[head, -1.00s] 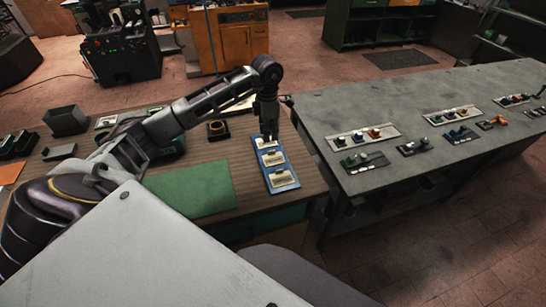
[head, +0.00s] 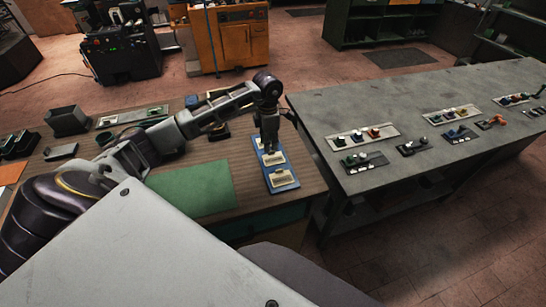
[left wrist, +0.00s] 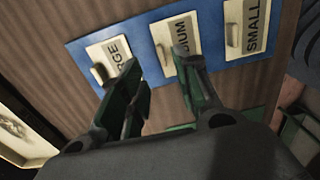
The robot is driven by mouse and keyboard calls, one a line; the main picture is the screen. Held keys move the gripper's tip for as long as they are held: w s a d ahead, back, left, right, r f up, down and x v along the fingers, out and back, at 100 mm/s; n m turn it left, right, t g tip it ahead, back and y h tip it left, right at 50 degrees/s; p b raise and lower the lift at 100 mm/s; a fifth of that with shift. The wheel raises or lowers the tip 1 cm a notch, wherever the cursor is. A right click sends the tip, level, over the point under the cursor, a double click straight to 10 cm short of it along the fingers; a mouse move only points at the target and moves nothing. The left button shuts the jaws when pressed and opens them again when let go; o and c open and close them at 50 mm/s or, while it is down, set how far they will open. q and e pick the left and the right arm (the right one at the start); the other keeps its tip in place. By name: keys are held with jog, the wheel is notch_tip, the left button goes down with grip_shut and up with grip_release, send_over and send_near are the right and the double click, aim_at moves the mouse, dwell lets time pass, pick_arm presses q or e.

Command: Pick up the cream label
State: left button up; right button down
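A blue board (head: 284,189) lies on the wooden bench and carries three cream labels in a row. In the left wrist view they read LARGE (left wrist: 108,52), MEDIUM (left wrist: 168,36) and SMALL (left wrist: 250,25), and each has a small raised cream tab. My left gripper (left wrist: 156,66) is open and empty, with its fingers over the board's edge near the LARGE and MEDIUM labels; one fingertip overlaps part of MEDIUM. In the head view my left gripper (head: 268,147) hangs over the far part of the board and hides the far label. My right gripper is not in view.
A green mat (head: 190,190) lies left of the board. A dark open box (head: 66,120) stands at the bench's far left. A grey table (head: 430,110) to the right, across a gap, holds several small trays with coloured parts. Bench surface around the board is mostly clear.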

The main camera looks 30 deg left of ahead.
aim_at(273, 157)
pick_arm(q)
jog(key=shift+s+d+f+p, duration=0.15)
jog(key=shift+f+p, duration=0.15)
jog(key=shift+f, duration=0.4)
jog(key=shift+f+p, duration=0.3)
jog(key=shift+f, duration=1.05)
jog(key=shift+c, duration=0.5)
grip_shut()
